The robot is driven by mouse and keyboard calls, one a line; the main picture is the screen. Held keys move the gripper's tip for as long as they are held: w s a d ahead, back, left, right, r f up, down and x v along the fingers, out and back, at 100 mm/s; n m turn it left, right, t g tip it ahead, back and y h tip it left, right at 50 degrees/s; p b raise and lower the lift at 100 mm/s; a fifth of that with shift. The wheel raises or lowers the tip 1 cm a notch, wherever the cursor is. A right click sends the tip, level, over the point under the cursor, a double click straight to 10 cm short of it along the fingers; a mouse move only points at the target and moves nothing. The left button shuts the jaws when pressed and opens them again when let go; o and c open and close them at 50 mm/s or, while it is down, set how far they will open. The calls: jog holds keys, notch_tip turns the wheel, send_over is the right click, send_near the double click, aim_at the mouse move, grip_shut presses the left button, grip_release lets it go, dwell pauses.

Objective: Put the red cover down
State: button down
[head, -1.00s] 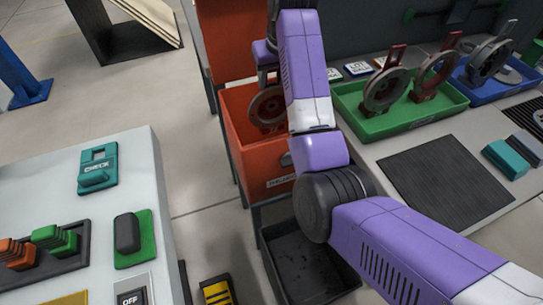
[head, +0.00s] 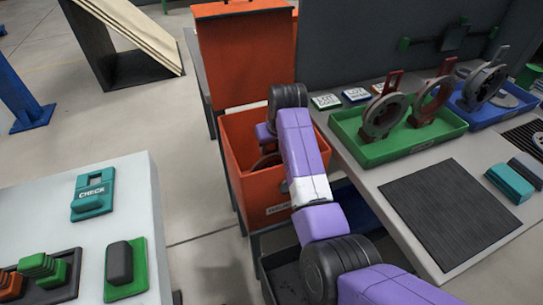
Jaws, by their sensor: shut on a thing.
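My gripper (head: 266,138) points down into the open orange-red bin (head: 236,163), below my black wrist joint. Its fingertips are mostly hidden. The red cover (head: 266,163), a dark reddish-brown ring, shows only in part under the gripper, inside the bin and below its rim. The gripper is shut on it. My forearm hides the right part of the bin's inside, so I cannot tell whether the ring touches the floor of the bin.
The bin's raised lid (head: 246,60) stands behind it. At right, a green tray (head: 405,145) holds two upright rings with tabs, and a blue tray (head: 507,107) holds grey ones. A dark mat (head: 450,215) lies bare. A white console (head: 140,200) with controls stands at left.

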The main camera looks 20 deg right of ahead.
aim_at(272, 155)
jog(key=shift+f, duration=1.85)
jog(key=c, duration=0.8)
grip_release()
jog(key=shift+f+b, duration=0.25)
jog(key=shift+b, duration=0.05)
jog(key=shift+c, duration=0.2)
jog(key=p+v, duration=0.2)
jog(key=v, duration=1)
jog(key=shift+r, duration=0.2)
jog(key=shift+w, duration=0.1)
